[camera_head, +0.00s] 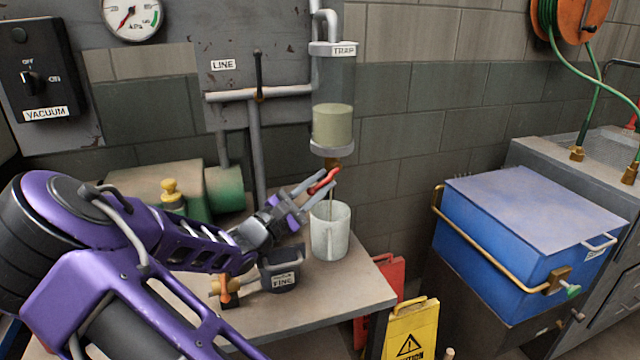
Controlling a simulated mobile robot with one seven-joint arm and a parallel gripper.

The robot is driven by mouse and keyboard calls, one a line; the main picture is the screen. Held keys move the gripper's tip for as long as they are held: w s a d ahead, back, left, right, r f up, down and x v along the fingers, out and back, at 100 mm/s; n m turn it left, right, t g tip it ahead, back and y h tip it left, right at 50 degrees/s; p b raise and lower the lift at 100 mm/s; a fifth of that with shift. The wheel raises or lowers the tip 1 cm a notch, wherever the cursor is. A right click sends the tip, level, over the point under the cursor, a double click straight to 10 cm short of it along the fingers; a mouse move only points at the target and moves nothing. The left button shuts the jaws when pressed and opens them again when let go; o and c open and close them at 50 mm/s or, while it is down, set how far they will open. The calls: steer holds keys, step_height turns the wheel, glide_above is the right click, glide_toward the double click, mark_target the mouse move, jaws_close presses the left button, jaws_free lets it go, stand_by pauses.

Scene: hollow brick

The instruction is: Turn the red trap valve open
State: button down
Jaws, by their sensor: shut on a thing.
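The trap (333,125) hangs on the wall, a clear vessel with pale yellowish liquid in its lower part. Its label reads TRAP. Below its collar is a small brass outlet with the red valve handle (324,181). My gripper (318,184) reaches in from the left, and its fingers are shut on the red handle. A thin stream or rod shows from the outlet down into a white cup (330,232) on the bench; I cannot tell which. Part of the handle is hidden by my fingers.
The bench (300,300) also holds a dark container (280,272) and a green pump (225,188). A vertical pipe (257,150) stands behind my gripper. A blue box (520,220) and a yellow caution sign (410,330) stand to the right.

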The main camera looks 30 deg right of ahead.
steer(key=c, duration=0.9)
jaws_free()
steer(key=p+v, duration=0.1)
steer(key=v, duration=1.1)
